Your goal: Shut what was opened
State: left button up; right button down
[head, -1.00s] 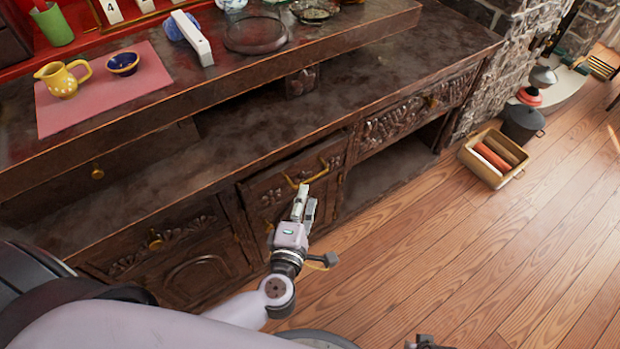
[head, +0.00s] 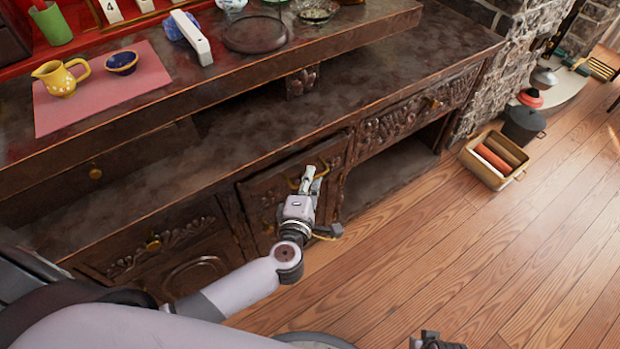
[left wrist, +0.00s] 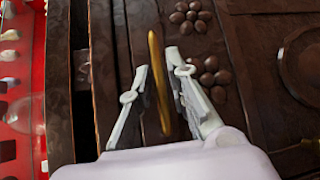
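The dark carved wooden cabinet has a middle drawer (head: 335,155) with a gold bar handle (head: 294,183), above a small door. My left gripper (head: 314,176) is at this handle. In the left wrist view, the handle (left wrist: 158,85) stands between the two spread fingers of the left gripper (left wrist: 158,65), with gaps on both sides. The drawer front looks close to the cabinet face; I cannot tell whether a small gap remains. My right gripper (head: 430,342) shows only in part at the bottom edge; its fingers are unclear.
A raised shelf carries a pink mat (head: 60,112), a yellow jug (head: 60,78) and a blue bowl (head: 121,62). An open compartment (head: 390,180) lies right of the drawer. A box with rolls (head: 480,170) and a dark pot (head: 522,125) stand on the floor. The floor before the cabinet is clear.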

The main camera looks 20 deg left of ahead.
aim_at(299, 168)
pick_arm(q)
grip_shut()
dwell(0.5)
